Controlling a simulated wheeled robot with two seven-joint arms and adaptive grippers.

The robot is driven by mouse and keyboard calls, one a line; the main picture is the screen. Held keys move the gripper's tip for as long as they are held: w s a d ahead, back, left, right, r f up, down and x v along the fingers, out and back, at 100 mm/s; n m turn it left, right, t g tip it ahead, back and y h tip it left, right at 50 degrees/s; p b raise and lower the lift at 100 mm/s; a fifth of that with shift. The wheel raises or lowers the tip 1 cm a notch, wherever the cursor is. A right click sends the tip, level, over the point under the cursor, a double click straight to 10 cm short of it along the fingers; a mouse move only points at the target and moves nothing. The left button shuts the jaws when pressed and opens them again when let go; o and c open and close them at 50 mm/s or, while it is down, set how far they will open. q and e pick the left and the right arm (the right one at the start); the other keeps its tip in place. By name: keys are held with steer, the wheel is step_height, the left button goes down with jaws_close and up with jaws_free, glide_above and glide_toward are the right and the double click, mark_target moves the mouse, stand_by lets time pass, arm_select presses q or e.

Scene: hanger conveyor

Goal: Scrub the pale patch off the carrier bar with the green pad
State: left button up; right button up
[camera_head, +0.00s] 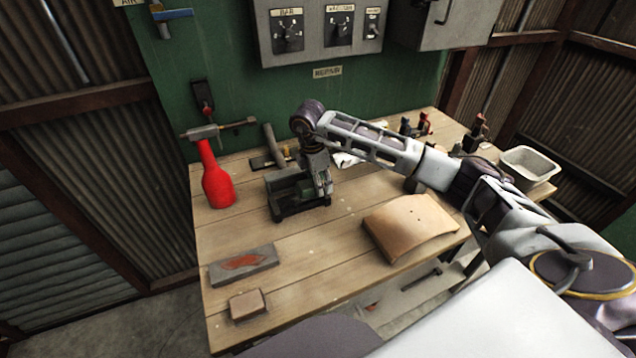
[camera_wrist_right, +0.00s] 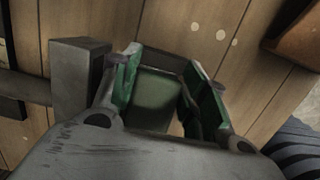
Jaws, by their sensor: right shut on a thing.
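My right gripper (camera_head: 302,196) points down over the middle of the bench, and it also shows in the wrist view (camera_wrist_right: 165,85). Its green-faced fingers are shut on a green block, which looks like the green pad (camera_wrist_right: 157,94). The fingers hide most of the pad in the head view. I cannot tell whether the pad touches anything below. I cannot clearly make out the carrier bar or a pale patch on it. A grey block with a bar (camera_wrist_right: 78,82) stands close beside the fingers in the wrist view. My left gripper is not in view.
The wooden bench (camera_head: 312,262) carries a red bottle (camera_head: 216,182), a grey slab with a reddish patch (camera_head: 243,264), a small brown block (camera_head: 248,305) and a curved tan panel (camera_head: 408,226). A pale tub (camera_head: 529,167) stands far right.

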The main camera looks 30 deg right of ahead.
steer(key=shift+d+r+p, duration=0.3)
steer(key=shift+d+r, duration=0.35)
steer(key=shift+r, duration=0.15)
steer(key=shift+s+r+p, duration=0.1)
steer(key=shift+r+p, duration=0.2)
steer(key=shift+r, duration=0.2)
steer(key=shift+a+r+p, duration=0.35)
steer(key=shift+r+p, duration=0.1)
steer(key=shift+r, duration=0.3)
steer(key=shift+r+p, duration=0.35)
steer(key=shift+r, duration=0.35)
steer(key=shift+r, duration=0.1)
steer(key=shift+r+p, duration=0.8)
steer(key=shift+r, duration=0.65)
steer(key=shift+f, duration=0.1)
